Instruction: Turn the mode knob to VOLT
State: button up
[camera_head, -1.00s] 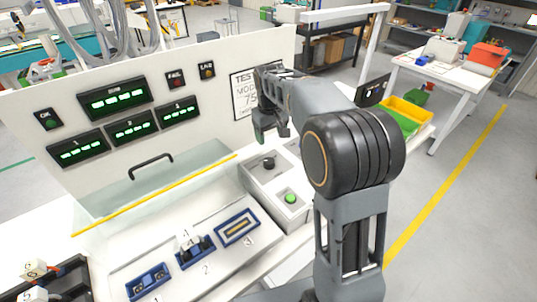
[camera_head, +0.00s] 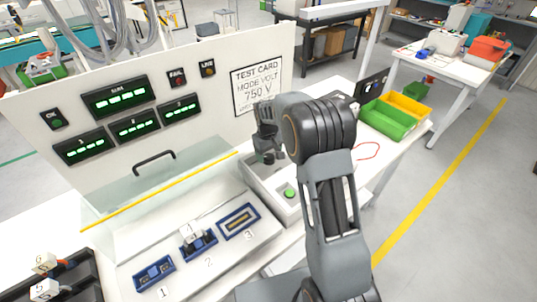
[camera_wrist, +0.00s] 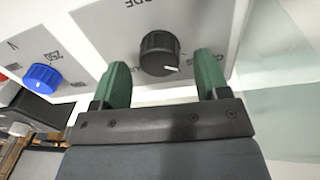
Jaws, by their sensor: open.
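The black mode knob (camera_wrist: 158,50) sits on a grey panel in the wrist view, with a white pointer mark toward its lower right. Part of a label reading "ODE" is printed beyond it. My gripper (camera_wrist: 162,64) is open, its two green fingers on either side of the knob with visible gaps. In the head view my gripper (camera_head: 269,157) is down at the control box, largely covering the knob. The test card (camera_head: 257,87) reads "MODE VOLT" and "750 V". The other mode labels are cut off or hidden by the fingers.
A blue knob (camera_wrist: 42,78) with a "250" mark sits left of the mode knob. A green button (camera_head: 289,193) is on the control box's near part. A clear guard with a yellow edge (camera_head: 160,193) stands left. Green (camera_head: 388,120) and yellow bins stand right.

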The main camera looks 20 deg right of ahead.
jog(key=shift+f, duration=0.8)
jog(key=shift+c, duration=0.4)
jog(key=c, duration=0.8)
jog(key=shift+c, duration=0.2)
jog(key=shift+f+m+b, duration=0.1)
jog(key=shift+m+b, duration=0.5)
jog(key=shift+m, duration=0.5)
jog(key=m+b, duration=0.1)
jog(key=m, duration=0.2)
jog(key=shift+m, duration=0.3)
jog(key=m+b, duration=0.1)
jog(key=m, duration=0.4)
jog(key=shift+m+b, duration=0.3)
jog(key=shift+m, duration=0.3)
